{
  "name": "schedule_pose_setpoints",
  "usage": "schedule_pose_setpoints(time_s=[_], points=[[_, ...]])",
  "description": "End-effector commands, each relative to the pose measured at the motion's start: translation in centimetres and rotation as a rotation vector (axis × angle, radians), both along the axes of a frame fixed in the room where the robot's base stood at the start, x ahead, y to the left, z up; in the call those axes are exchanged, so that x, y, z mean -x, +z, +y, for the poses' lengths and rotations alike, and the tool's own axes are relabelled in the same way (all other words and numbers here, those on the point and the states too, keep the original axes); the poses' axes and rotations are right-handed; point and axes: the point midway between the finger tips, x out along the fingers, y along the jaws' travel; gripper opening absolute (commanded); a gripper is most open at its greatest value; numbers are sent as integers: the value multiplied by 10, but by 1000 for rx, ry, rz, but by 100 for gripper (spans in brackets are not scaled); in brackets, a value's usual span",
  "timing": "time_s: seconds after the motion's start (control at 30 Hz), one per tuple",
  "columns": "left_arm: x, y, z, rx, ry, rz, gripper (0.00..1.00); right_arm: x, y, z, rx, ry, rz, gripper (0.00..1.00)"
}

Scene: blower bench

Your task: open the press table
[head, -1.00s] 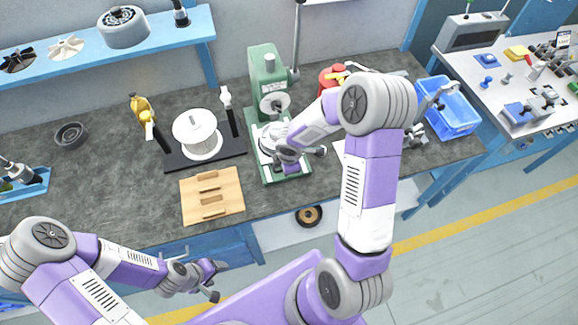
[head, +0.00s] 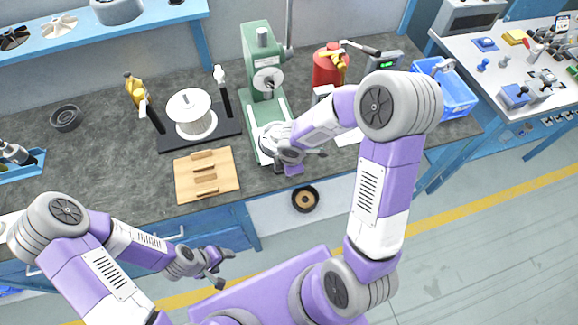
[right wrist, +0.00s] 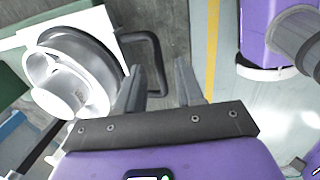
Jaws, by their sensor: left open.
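The green press (head: 262,50) stands on the dark bench. Its pale press table with a white round cup (head: 277,132) sits forward of the column, over the green base. It also shows in the right wrist view (right wrist: 82,75), with a black looped handle (right wrist: 155,62) on its side. My right gripper (right wrist: 160,75) is at that handle. Its fingers are apart, with the handle's bar between them; I cannot tell if they touch it. In the head view my right gripper (head: 300,153) partly hides the table's front. My left gripper (head: 222,268) is open and empty, in front of the bench.
A wooden board (head: 206,175) and a black stand with a white spool (head: 191,113) lie left of the press. A red canister (head: 328,68) and a blue bin (head: 442,95) stand to its right. A second bench (head: 500,55) is at far right.

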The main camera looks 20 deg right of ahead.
Motion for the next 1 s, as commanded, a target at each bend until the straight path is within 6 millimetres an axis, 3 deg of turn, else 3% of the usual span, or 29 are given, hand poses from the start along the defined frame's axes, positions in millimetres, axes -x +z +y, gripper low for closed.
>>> schedule_pose_setpoints(time_s=[0.23,0.63,1.0], points=[[0,4,0,0,0,0,64,1,7,0,-1,-1,-2,37],[0,30,0,0,0,0,64,13,68,2,-1,-2,-2,37],[0,31,0,0,0,0,64,15,74,2,0,0,0,37]])
